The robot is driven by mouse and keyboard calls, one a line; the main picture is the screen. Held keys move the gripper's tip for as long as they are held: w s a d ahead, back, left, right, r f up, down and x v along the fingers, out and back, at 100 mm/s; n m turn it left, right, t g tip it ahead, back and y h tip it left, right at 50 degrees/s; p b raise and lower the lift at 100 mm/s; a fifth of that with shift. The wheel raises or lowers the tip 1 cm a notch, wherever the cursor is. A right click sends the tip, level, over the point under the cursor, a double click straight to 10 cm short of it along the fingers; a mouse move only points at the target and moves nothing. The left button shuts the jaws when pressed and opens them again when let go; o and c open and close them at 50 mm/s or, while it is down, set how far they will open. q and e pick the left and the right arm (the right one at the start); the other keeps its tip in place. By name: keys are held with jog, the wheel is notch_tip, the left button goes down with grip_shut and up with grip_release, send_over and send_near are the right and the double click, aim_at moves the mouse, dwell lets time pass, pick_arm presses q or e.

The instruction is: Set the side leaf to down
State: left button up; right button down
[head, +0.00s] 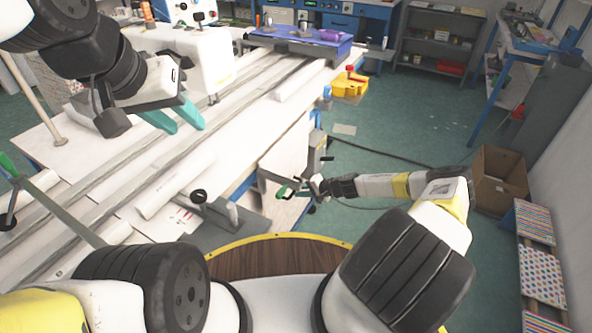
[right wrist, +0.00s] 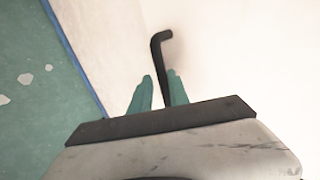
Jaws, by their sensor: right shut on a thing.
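A white panel (head: 287,150) at the table's right side, likely the side leaf, appears to hang steeply below the blue-trimmed edge; its exact angle is hard to tell. In the right wrist view a pale flat surface (right wrist: 235,60) fills the right side. A black bent rod (right wrist: 161,60) stands against it and passes between my right gripper's teal fingers. My right gripper (head: 286,191) is beside the panel and shut on this rod; its fingers also show in the wrist view (right wrist: 160,92). My left gripper (head: 178,122) is open and empty above the long table.
The long white table (head: 290,125) carries rails, white rolls and a blue tray (head: 300,41) at its far end. A yellow object (head: 350,85) sits beyond the panel. A cable crosses the green floor. A cardboard box (head: 498,180) stands right of my right arm.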

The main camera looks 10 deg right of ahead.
jog(key=shift+s+d+f, duration=0.2)
jog(key=shift+f, duration=0.25)
jog(key=shift+s+d+f, duration=0.15)
jog(key=shift+f, duration=0.25)
jog(key=c, duration=1.5)
grip_release()
jog(key=shift+o, duration=0.2)
jog(key=shift+a, duration=0.1)
jog(key=shift+r, duration=0.1)
jog(key=v, duration=0.8)
jog(key=shift+w, duration=0.2)
jog(key=shift+r, duration=0.1)
